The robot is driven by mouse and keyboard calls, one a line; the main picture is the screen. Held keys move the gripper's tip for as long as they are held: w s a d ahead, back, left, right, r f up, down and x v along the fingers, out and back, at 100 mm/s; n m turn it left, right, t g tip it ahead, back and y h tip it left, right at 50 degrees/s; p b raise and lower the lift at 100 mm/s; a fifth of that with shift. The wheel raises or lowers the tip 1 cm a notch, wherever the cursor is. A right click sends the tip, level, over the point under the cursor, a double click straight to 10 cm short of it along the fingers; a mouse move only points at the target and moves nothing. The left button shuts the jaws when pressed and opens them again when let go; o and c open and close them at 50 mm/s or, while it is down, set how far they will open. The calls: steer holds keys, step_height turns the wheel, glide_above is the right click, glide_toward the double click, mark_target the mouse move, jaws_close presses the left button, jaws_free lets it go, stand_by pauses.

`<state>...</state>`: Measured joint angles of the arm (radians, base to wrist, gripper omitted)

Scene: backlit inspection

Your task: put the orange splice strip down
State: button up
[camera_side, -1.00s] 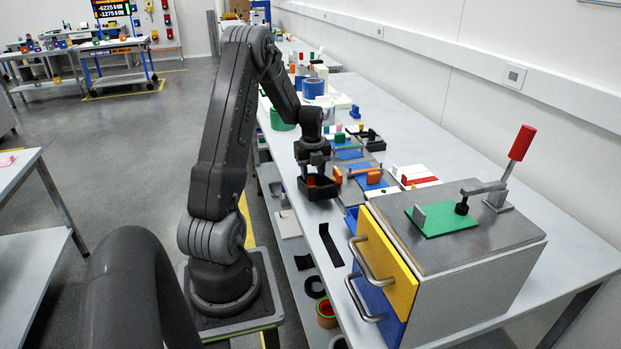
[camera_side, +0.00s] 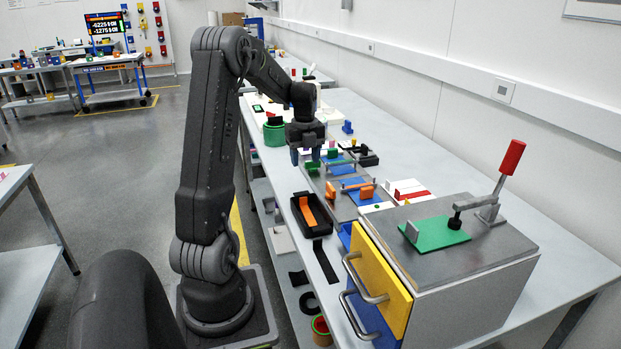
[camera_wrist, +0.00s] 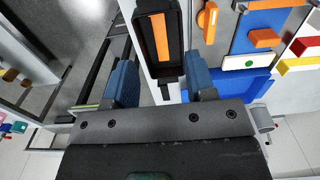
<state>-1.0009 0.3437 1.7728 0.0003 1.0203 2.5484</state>
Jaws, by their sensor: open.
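The orange splice strip (camera_side: 307,210) lies inside a black tray (camera_side: 323,229) near the front edge of the bench. In the wrist view the strip (camera_wrist: 161,36) lies lengthwise in the tray (camera_wrist: 146,58), with bare floor of the tray around it. My gripper (camera_side: 307,158) is open and empty, raised above the bench and behind the tray in the side view. Its two blue fingers stand apart in the wrist view (camera_wrist: 163,85), with the tray's near end showing between and beyond them.
A fixture with orange blocks (camera_side: 364,189) stands right of the tray. A cabinet with a yellow drawer (camera_side: 383,270) and a red-handled clamp (camera_side: 511,157) is in front right. A green round container (camera_side: 274,135) stands farther back.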

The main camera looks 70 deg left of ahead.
steer(key=w+d+r+n+t+y, duration=0.15)
steer(key=d+r+n, duration=0.25)
steer(key=d, duration=0.5)
steer(key=w+d+r+n+t, duration=0.1)
steer(key=w+d+r+n, duration=0.2)
steer(key=d, duration=0.7)
steer(key=s+d+r+n+t, duration=0.1)
steer(key=s+d+n, duration=0.4)
steer(key=d, duration=0.4)
steer(key=s+d+r+n+t+h, duration=0.1)
steer(key=s+d+n, duration=0.4)
steer(key=d, duration=0.5)
steer(key=shift+s+r+n+t, duration=0.2)
steer(key=shift+s+n+t, duration=0.2)
steer(key=shift+s+t, duration=0.15)
